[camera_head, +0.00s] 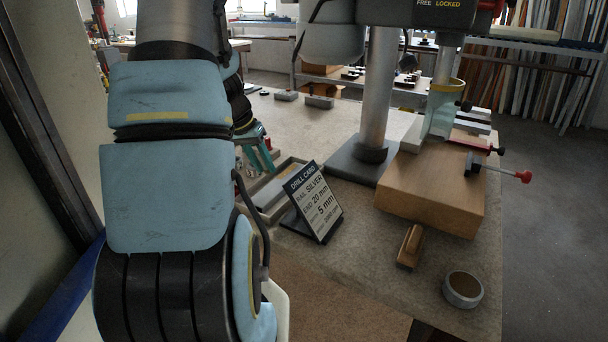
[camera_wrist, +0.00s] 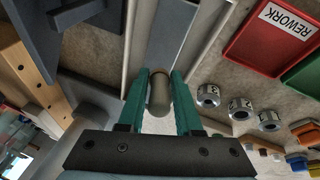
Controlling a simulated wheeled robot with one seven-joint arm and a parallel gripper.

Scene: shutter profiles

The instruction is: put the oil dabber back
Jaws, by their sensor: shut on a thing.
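My gripper (camera_wrist: 160,84) has teal fingers shut on the oil dabber (camera_wrist: 158,95), a small rounded grey-brown cylinder seen nearly end-on in the wrist view. In the head view my gripper (camera_head: 259,150) is partly hidden behind my own arm, and the dabber cannot be made out there. The gripper is over the bench near a long shallow grey tray (camera_head: 267,212). In the wrist view a grey channel-like surface (camera_wrist: 168,45) lies beyond the fingertips.
A drill card (camera_head: 315,203) stands beside the tray. The drill press column (camera_head: 377,95) and wooden block (camera_head: 430,190) are to the right. Numbered metal cylinders (camera_wrist: 240,108) and a red REWORK tray (camera_wrist: 270,40) are nearby.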

